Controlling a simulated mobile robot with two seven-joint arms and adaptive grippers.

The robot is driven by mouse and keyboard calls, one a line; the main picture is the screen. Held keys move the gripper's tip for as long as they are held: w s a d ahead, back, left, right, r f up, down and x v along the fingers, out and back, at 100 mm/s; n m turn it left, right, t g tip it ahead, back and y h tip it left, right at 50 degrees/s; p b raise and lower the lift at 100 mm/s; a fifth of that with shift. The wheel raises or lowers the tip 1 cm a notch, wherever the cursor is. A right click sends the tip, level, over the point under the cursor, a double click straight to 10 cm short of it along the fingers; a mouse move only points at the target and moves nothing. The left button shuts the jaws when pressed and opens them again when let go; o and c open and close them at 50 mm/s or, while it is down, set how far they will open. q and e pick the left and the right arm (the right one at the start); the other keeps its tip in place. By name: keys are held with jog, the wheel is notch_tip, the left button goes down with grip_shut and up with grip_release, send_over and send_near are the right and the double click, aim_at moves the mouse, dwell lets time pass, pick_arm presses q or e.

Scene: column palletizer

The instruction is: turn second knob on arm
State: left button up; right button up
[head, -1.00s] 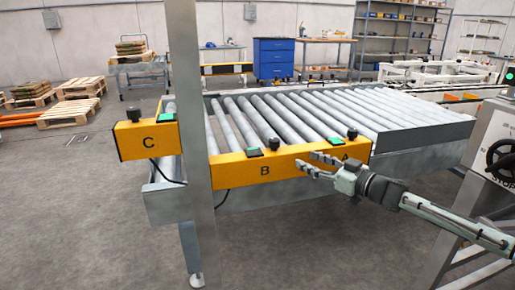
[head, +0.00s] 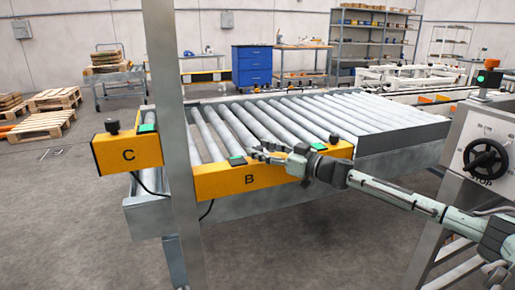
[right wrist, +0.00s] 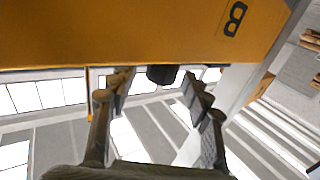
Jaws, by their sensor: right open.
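My right gripper (head: 262,152) reaches in from the right to the orange panel marked B (head: 232,181). It is open, with its fingertips at the place of the B knob, which they largely hide in the head view. In the right wrist view a black knob (right wrist: 162,74) shows between the two open fingers of the gripper (right wrist: 158,84), with a gap to either side. Another black knob (head: 334,138) stands further right on the same panel. A third knob (head: 112,127) stands on the orange box marked C (head: 128,155). My left gripper is not in view.
Green buttons sit beside the knobs, one left of my fingers (head: 237,160). The roller conveyor (head: 290,115) lies behind the panel. A grey post (head: 170,120) stands between C and B. A stand with a black handwheel (head: 486,160) is at the right.

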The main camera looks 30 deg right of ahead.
jog(key=shift+x, duration=0.8)
jog(key=shift+a, duration=0.1)
grip_shut()
